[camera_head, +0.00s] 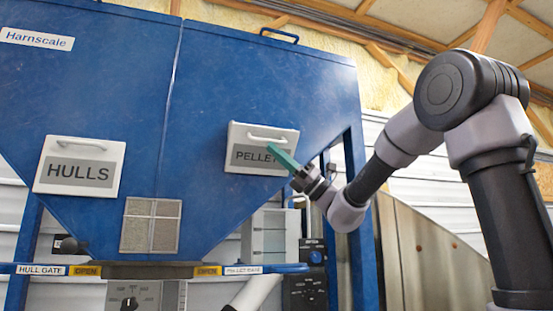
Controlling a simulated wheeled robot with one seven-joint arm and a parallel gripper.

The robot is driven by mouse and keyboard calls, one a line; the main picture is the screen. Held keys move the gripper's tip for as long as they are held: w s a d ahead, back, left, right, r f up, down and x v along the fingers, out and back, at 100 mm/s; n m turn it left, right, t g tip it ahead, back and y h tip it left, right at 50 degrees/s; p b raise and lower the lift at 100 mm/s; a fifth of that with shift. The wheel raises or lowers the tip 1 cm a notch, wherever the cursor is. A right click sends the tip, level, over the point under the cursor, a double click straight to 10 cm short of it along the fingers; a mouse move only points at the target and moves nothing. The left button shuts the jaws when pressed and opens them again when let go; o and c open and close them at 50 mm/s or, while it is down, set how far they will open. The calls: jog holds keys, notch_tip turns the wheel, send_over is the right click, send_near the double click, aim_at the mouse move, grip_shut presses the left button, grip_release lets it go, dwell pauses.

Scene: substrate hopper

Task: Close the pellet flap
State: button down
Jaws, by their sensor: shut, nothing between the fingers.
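The pellet flap (245,155) is a white panel with a grey label and a pale handle (266,139) along its top, on the right half of the blue hopper. It looks nearly flush with the sloping wall; I cannot tell if a small gap is left. My gripper (270,149) reaches in from the right. Its green fingers are shut, hold nothing, and cover the end of the label. The tips are at the flap's face just below the handle; I cannot tell if they touch.
The hulls flap (80,166) is at the left of the blue hopper (215,100). Below are a mesh window (150,225), a blue rail (215,268) with gate labels and a black control box (304,287). A hopper leg (358,200) stands behind my wrist.

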aim_at(273, 136)
jog(key=r+m+t+h, duration=0.1)
jog(key=m+t, duration=0.1)
jog(key=m, duration=0.1)
jog(key=w+r+m+t+h, duration=0.1)
jog(key=r+m+t, duration=0.1)
jog(key=m+t, duration=0.1)
jog(key=w+r+m+t+h, duration=0.1)
jog(key=r+m+t, duration=0.1)
jog(key=m, duration=0.1)
jog(key=shift+w+a+r+t, duration=0.15)
jog(key=shift+a+t, duration=0.1)
jog(key=shift+t, duration=0.05)
jog(key=shift+w+a+r+m+h, duration=0.1)
jog(key=shift+w+r+m+h, duration=0.15)
jog(key=shift+m, duration=0.35)
jog(key=shift+w+a+r, duration=0.15)
jog(key=shift+w+r, duration=0.25)
jog(key=shift+w, duration=0.15)
jog(key=shift+w+a+r, duration=0.15)
jog(key=shift+w+r, duration=0.25)
jog(key=shift+w, duration=0.1)
jog(key=shift+r, duration=0.1)
